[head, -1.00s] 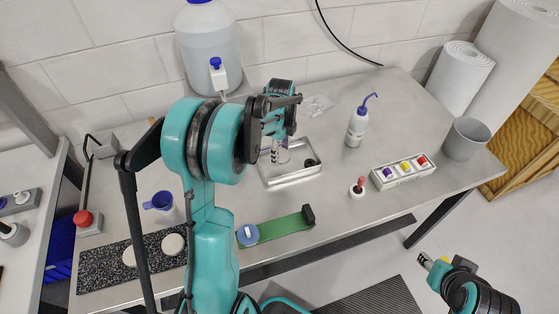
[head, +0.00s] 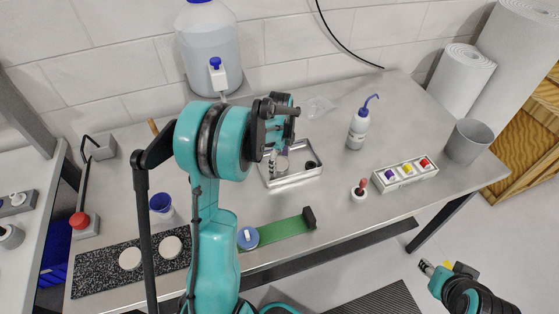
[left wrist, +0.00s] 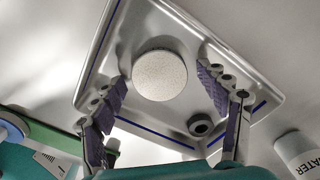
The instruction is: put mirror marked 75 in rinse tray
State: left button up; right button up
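A round pale disc (left wrist: 160,75), seemingly a mirror, lies flat in the shallow metal rinse tray (left wrist: 165,135); no number is readable on it. In the head view the tray (head: 292,181) stands mid-table, partly hidden by my left arm. My left gripper (left wrist: 168,112) is open above the tray, its purple-padded fingers on either side of the disc and apart from it. Two more pale discs, one on the left (head: 130,258) and one on the right (head: 171,247), lie on the dark speckled slab. My right gripper (head: 426,267) is off the table at lower right; its finger gap is unclear.
A dark round plug-like piece (left wrist: 200,124) sits in a tray corner. A wash bottle (head: 357,130) and a white block with coloured knobs (head: 405,173) stand to the right. A large water jug (head: 210,50) is behind. A green strip (head: 282,231) lies in front.

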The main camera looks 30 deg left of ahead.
aim_at(280, 164)
pick_arm(q)
jog(key=shift+r, duration=0.25)
notch_tip(280, 164, up, 11)
jog(key=p, duration=0.3)
jog(key=s+d+r+n+t, duration=0.2)
jog(key=s+d+r+n, duration=0.2)
jog(key=d+r, duration=0.15)
jog(key=s+d+n+t, duration=0.5)
jog(key=s+d+n, duration=0.5)
jog(key=s+n, duration=0.3)
jog(key=shift+s+d+f, duration=0.2)
jog(key=shift+s+d, duration=0.1)
jog(key=shift+s, duration=0.6)
